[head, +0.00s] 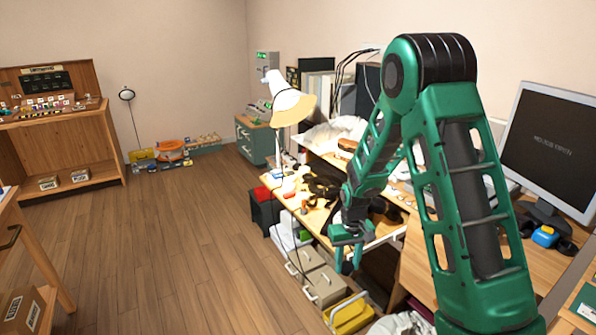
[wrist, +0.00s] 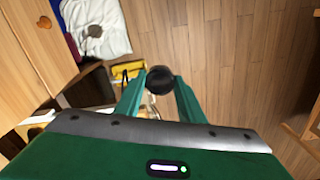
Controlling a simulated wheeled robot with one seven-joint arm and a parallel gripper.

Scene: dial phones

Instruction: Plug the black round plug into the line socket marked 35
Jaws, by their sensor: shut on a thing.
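My green gripper (head: 348,258) is in front of the long cluttered desk, a little out from its front edge. In the wrist view its two green fingers (wrist: 158,92) are shut on the black round plug (wrist: 160,80), which shows as a dark ball at the fingertips. In the head view the plug (head: 347,268) is a small dark shape below the gripper, held above the floor. I cannot make out a socket marked 35 in either view.
The desk (head: 322,222) holds a white lamp (head: 290,105) and many small parts. Grey boxes (head: 324,286) and a yellow case (head: 349,313) stand below my gripper. A wooden switchboard cabinet (head: 55,130) stands far left. The middle floor (head: 190,235) is clear.

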